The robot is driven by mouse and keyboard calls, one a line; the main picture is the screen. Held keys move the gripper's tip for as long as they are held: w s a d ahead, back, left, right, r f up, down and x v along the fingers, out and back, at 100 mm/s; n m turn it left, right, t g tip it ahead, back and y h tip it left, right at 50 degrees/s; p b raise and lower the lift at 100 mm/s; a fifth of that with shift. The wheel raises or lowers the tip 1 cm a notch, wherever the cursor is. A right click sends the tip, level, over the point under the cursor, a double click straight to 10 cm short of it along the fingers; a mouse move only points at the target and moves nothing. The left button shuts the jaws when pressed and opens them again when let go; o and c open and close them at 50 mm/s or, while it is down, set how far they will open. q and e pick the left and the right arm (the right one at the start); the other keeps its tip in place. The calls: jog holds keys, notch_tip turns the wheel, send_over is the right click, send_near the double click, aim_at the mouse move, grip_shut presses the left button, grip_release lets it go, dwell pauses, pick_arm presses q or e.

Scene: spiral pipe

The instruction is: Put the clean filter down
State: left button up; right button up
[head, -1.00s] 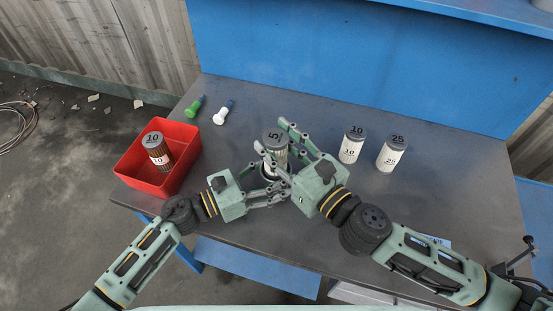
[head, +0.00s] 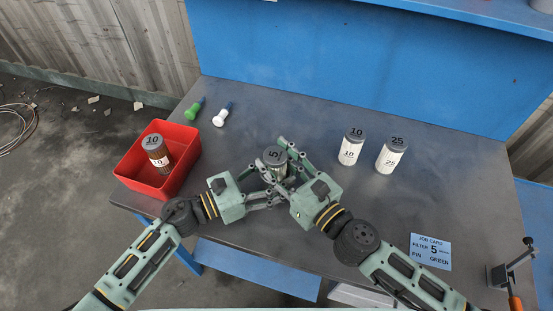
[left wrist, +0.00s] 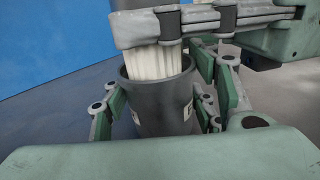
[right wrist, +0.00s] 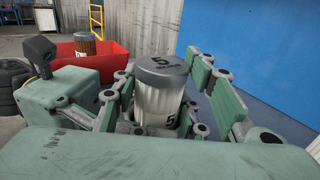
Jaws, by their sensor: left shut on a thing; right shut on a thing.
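A clean white pleated filter with a grey cap marked 5 (head: 274,154) is upright in my right gripper (head: 283,163), which is shut around it. Its cap and label also show in the right wrist view (right wrist: 160,72). My left gripper (head: 270,187) is shut on a dark grey cylindrical housing (left wrist: 160,105). In the left wrist view, the filter's white lower end (left wrist: 154,62) is inside the housing's open mouth, with right gripper fingers across it just above the rim. How deep the lower end reaches is hidden.
A red bin (head: 190,178) at left holds a brown filter marked 10 (head: 159,158). Clean filters marked 10 (head: 351,149) and 25 (head: 392,157) stand at right. Green (head: 194,110) and white (head: 220,118) pins lie behind. A blue job card (head: 430,251) reads filter 5, pin green.

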pick_arm(q)
jog(key=shift+s, duration=0.1)
pick_arm(e)
jog(key=shift+s+d+f, duration=0.1)
jog(key=shift+f, duration=0.45)
jog(key=o, duration=1.2)
jog(key=shift+f, duration=0.1)
jog(key=shift+o, duration=0.6)
jog(key=shift+d+f, duration=0.1)
jog(key=shift+r, duration=0.25)
jog(key=r+v, duration=0.1)
jog(key=v, duration=1)
jog(key=shift+s+d+r, duration=0.2)
jog(key=shift+s, duration=0.1)
